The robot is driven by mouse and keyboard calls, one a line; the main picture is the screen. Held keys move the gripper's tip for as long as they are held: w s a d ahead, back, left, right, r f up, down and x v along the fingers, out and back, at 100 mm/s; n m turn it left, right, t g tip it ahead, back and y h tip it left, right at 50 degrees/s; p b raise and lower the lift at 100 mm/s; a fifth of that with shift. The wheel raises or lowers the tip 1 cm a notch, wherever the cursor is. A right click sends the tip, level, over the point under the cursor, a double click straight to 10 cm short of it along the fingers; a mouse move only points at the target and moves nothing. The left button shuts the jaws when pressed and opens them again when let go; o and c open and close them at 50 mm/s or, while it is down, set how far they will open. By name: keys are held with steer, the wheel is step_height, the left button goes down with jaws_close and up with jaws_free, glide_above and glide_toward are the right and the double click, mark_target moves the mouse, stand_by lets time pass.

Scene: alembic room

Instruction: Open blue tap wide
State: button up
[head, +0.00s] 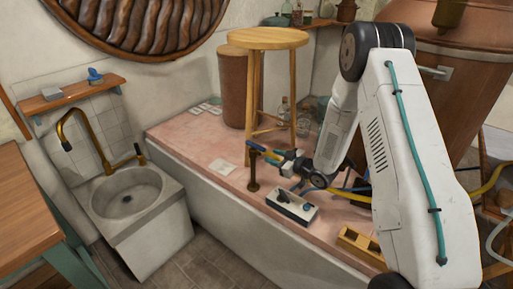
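A bronze upright post (253,172) stands on the pink worktop, its round foot near the front edge. A blue lever-like piece (257,147) shows at its top, likely the blue tap's handle. My gripper (273,157) is at the post's top, close to the blue piece. Blue and orange parts overlap there, so I cannot tell whether the fingers touch or grip it, or how far apart they are. A second tap, brass with a dark blue handle (140,153), is at the sink at left, away from my gripper.
A stone sink (150,225) is at left. A large copper vessel (455,80) is behind my arm.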

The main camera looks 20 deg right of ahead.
mark_target(257, 147)
steer(key=w+a, duration=0.2)
steer(key=w+a+r+y, duration=0.1)
steer(key=a, duration=0.1)
steer(key=w+a+r+t+y, duration=0.1)
steer(key=w, duration=0.1)
steer(key=shift+w+a+n, duration=0.3)
steer(key=shift+w+a, duration=0.05)
steer(key=shift+a, duration=0.05)
jaws_close()
